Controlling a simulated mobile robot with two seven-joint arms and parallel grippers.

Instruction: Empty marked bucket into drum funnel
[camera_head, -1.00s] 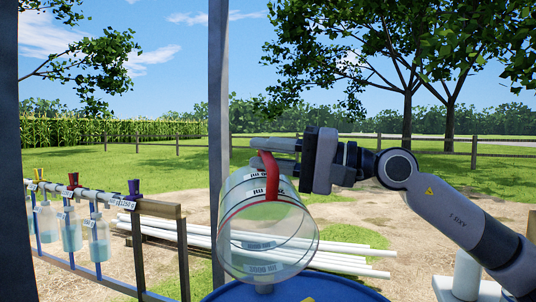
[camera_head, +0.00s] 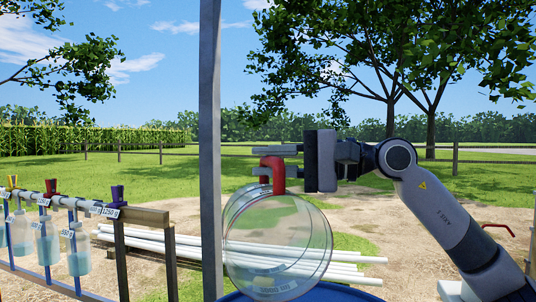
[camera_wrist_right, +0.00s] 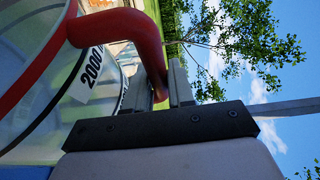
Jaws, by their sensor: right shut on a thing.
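The clear bucket (camera_head: 277,245) has a red handle (camera_head: 279,172) and hangs tipped on its side, its round open mouth toward the head camera. In the right wrist view the gripper (camera_wrist_right: 160,88) holds the handle (camera_wrist_right: 122,28), beside the bucket wall with a "2000" label (camera_wrist_right: 87,90). The blue drum (camera_head: 300,293) shows only as a rim below the bucket. I cannot make out a funnel or any liquid in the bucket. My left gripper is out of view.
A rack (camera_head: 140,213) with several hanging sample bottles stands at the left. White pipes (camera_head: 190,248) lie on the ground behind the bucket. A grey post (camera_head: 210,120) rises just left of the bucket. Grass and a fence lie beyond.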

